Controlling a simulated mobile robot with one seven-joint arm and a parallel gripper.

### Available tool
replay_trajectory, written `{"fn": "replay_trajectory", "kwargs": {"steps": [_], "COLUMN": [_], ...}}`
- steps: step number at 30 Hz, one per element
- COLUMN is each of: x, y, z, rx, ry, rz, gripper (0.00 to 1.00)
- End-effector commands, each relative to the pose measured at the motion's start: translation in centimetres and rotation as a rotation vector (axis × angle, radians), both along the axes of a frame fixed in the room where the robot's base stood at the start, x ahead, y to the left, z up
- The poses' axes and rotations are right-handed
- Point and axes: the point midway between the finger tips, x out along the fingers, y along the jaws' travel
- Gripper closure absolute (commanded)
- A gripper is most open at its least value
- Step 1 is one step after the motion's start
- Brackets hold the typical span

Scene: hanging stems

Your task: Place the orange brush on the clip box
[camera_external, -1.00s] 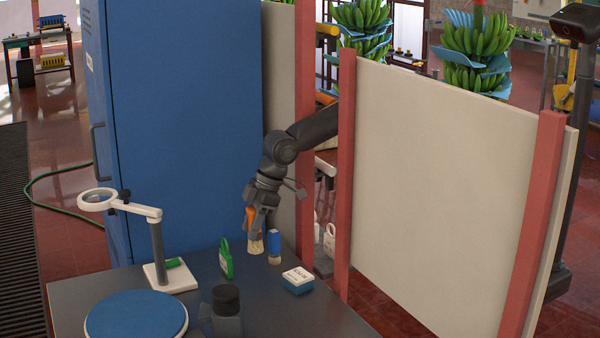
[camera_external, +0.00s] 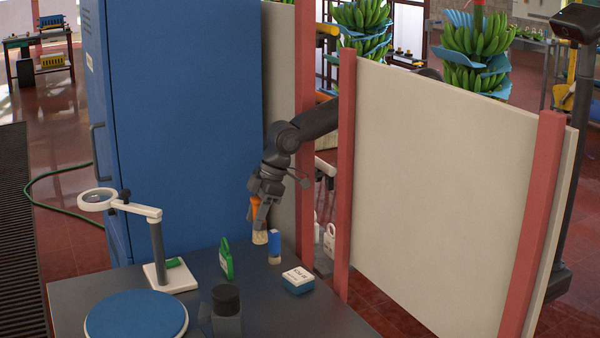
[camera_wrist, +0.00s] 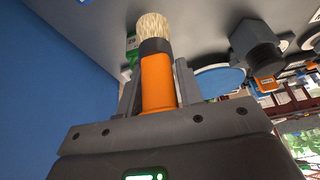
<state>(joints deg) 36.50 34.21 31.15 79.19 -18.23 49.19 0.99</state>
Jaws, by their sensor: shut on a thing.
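The orange brush (camera_external: 255,204) is held in my gripper (camera_external: 259,212) with its pale bristles pointing down, near the back edge of the dark table. In the wrist view the brush (camera_wrist: 157,82) stands between the two fingers of my gripper (camera_wrist: 158,85), with its dark collar and cream bristles beyond the fingertips. The likely clip box, a small box (camera_external: 298,281) with a white printed lid and blue sides, sits on the table to the right of and nearer the camera than the brush. I do not make it out in the wrist view.
A magnifier lamp (camera_external: 157,250), blue disc (camera_external: 136,316) and black-topped object (camera_external: 226,300) are on the table. A blue cabinet (camera_external: 185,120) and pale panel (camera_external: 440,190) flank my arm.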

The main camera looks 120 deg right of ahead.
Motion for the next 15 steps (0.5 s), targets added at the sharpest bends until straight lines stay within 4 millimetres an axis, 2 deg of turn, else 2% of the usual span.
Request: {"fn": "replay_trajectory", "kwargs": {"steps": [9,15], "x": [-4.0,-6.0], "y": [5.7,8.3], "z": [2.1,2.8], "rx": [0.000,0.000], "ry": [0.008,0.000], "rz": [0.295,0.437], "gripper": [0.90,0.90]}}
